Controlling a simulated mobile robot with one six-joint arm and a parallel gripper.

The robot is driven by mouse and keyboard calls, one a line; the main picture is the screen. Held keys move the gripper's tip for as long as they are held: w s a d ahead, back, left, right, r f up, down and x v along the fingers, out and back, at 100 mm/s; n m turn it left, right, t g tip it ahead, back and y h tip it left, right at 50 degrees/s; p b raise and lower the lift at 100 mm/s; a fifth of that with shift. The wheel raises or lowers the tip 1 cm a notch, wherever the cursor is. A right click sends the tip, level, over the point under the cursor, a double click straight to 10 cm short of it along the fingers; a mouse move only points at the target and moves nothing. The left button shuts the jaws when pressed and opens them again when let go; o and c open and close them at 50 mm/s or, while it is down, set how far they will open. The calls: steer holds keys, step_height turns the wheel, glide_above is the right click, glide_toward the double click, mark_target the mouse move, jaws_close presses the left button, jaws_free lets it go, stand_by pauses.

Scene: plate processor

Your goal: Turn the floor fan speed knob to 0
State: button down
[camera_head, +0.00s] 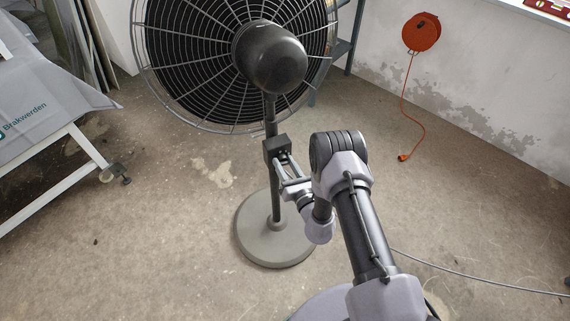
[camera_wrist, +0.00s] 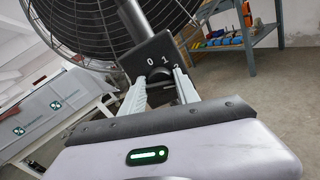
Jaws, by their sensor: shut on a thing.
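The floor fan (camera_head: 272,58) stands on a round grey base (camera_head: 262,235). Its dark control box (camera_head: 275,147) sits on the pole below the fan head. In the wrist view the box (camera_wrist: 143,58) shows the white marks 0 and 1, with part of another mark at its right edge. The dark speed knob (camera_wrist: 159,75) is below these marks, between my fingertips. My gripper (camera_wrist: 162,80) is shut on the knob; it also reaches the box in the head view (camera_head: 284,160). The fingers hide part of the knob, and I cannot tell its pointer's setting.
A table with a grey cover (camera_head: 45,95) stands at the left. An orange cable reel (camera_head: 421,32) hangs on the right wall, its cord reaching the floor. A grey cable (camera_head: 480,280) crosses the floor at the right. A shelf (camera_wrist: 232,40) stands behind the fan.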

steer(key=n, duration=0.5)
steer(key=shift+n, duration=0.3)
steer(key=shift+s+a+f+n, duration=0.1)
steer(key=shift+f+n, duration=0.05)
steer(key=shift+n, duration=3.65)
steer(key=shift+s+a+f+n, duration=0.1)
steer(key=shift+n, duration=3.7)
steer(key=c, duration=0.9)
jaws_free()
steer(key=shift+w, duration=0.1)
